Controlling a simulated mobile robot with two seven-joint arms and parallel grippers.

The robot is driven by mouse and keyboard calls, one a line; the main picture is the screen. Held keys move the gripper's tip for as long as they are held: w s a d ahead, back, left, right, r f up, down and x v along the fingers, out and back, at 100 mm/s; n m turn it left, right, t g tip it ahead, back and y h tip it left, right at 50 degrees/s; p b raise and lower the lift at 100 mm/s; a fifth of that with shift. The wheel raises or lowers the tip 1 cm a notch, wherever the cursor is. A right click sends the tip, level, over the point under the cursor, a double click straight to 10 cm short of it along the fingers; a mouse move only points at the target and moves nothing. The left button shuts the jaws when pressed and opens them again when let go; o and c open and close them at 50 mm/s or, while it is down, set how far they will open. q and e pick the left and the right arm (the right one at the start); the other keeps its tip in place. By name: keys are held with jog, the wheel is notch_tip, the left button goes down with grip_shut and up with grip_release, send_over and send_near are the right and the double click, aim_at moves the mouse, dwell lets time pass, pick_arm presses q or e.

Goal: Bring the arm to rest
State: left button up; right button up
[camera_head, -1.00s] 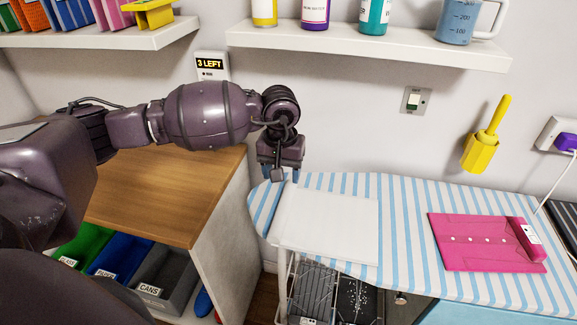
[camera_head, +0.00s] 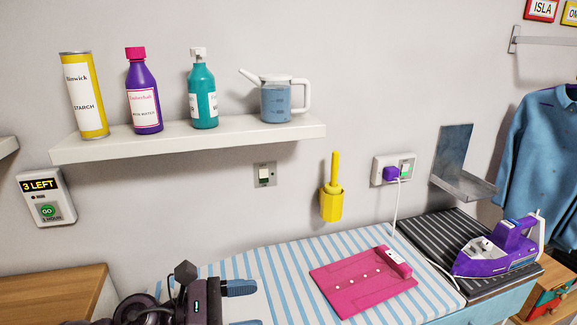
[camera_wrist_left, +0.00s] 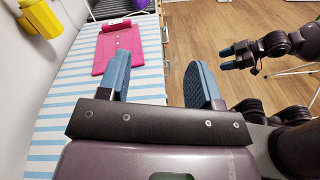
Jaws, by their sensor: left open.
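My left gripper (camera_head: 243,306) is low in the head view, above the near left part of the striped ironing board (camera_head: 285,265). It also shows in the left wrist view (camera_wrist_left: 160,82), where its two blue fingers stand wide apart with nothing between them. My right gripper (camera_wrist_left: 229,57) shows at the right of the left wrist view, over the wooden floor, with its small blue fingertips apart and nothing seen between them. The right gripper is not in the head view.
A purple iron (camera_head: 500,246) stands on a dark ribbed rest (camera_head: 440,243). A wall shelf (camera_head: 200,138) holds bottles and a jug (camera_head: 276,102). A yellow holder (camera_head: 331,204) hangs on the wall.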

pick_arm(q)
jog(key=w+a+r+n+t+y, duration=0.25)
jog(key=a+n+t+y, duration=0.2)
jog(key=n+t, duration=1.15)
jog(key=s+a+f+n+g+y, duration=0.1)
jog(key=a+f+n+y, duration=0.2)
jog(key=a+n+y, duration=0.5)
jog(key=s+a+f+n+g+y, duration=0.1)
jog(key=s+a+f+n+y, duration=0.15)
jog(key=n, duration=1.05)
jog(key=s+a+f+n+g+y, duration=0.55)
jog(key=s+f+n+g, duration=0.3)
jog(key=f+n, duration=0.2)
jog(key=s+f+n+g+h, duration=0.1)
jog(key=s+f+n+g, duration=0.15)
jog(key=s, duration=0.45)
jog(key=s+f+n+g+h, duration=0.2)
jog(key=s+n+g, duration=0.2)
jog(key=s, duration=0.3)
jog(key=w+f+t, duration=0.7)
jog(key=f+t, duration=0.1)
jog(key=f, duration=0.1)
jog(key=shift+w+f+m, duration=0.3)
jog(key=shift+f, duration=0.1)
